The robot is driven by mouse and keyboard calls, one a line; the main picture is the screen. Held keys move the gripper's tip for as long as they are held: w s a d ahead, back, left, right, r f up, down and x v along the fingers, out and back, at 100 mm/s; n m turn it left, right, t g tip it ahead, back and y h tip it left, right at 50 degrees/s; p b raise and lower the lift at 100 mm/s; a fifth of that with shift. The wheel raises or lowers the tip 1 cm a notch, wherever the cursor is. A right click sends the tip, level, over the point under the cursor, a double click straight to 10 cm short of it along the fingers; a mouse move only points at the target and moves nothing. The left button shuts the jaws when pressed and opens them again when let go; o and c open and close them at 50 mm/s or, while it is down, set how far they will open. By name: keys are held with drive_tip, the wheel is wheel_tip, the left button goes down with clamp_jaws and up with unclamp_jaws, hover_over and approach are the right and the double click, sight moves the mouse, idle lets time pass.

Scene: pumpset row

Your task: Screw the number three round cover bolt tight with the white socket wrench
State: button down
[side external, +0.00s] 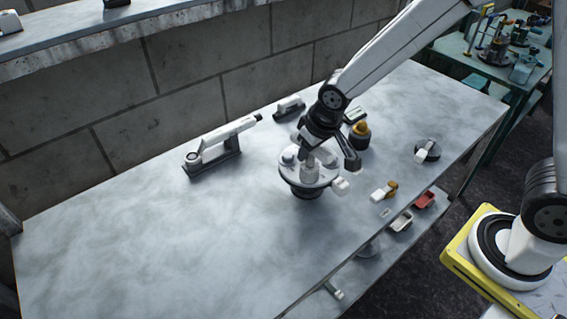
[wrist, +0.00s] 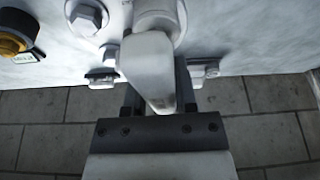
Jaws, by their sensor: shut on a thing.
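The round cover (side external: 324,181) is a light metal disc on a dark round base near the middle of the bench. A hex bolt (side external: 288,157) stands at its left edge; a bolt head (wrist: 86,19) also shows large in the wrist view. My gripper (wrist: 158,95) is shut on the white socket wrench (wrist: 148,55), a pale tapered body between the two fingers. The wrench's round socket end (side external: 310,172) stands upright over the cover. What lies under the socket is hidden, and I cannot read any bolt number.
A long white tool (side external: 215,142) lies on a dark stand to the left. A yellow-topped dark part (side external: 360,132), a dark disc (side external: 428,151) and red and white trays (side external: 424,200) are to the right. The left bench top (side external: 120,240) is clear.

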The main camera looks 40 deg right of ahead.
drive_tip(key=shift+s+d+f+m+h, duration=0.1)
drive_tip(key=shift+f+m+h, duration=0.05)
drive_tip(key=shift+f+m, duration=0.15)
drive_tip(key=shift+s+d+f+m+h, duration=0.1)
drive_tip(key=shift+f+m+h, duration=0.05)
drive_tip(key=shift+m, duration=0.25)
drive_tip(key=shift+r, duration=0.25)
idle(1.0)
drive_tip(key=shift+w+a+r, duration=0.1)
drive_tip(key=shift+r, duration=0.75)
drive_tip(key=shift+w+a+r, duration=0.1)
drive_tip(key=shift+r, duration=1.45)
drive_tip(key=shift+r, duration=0.1)
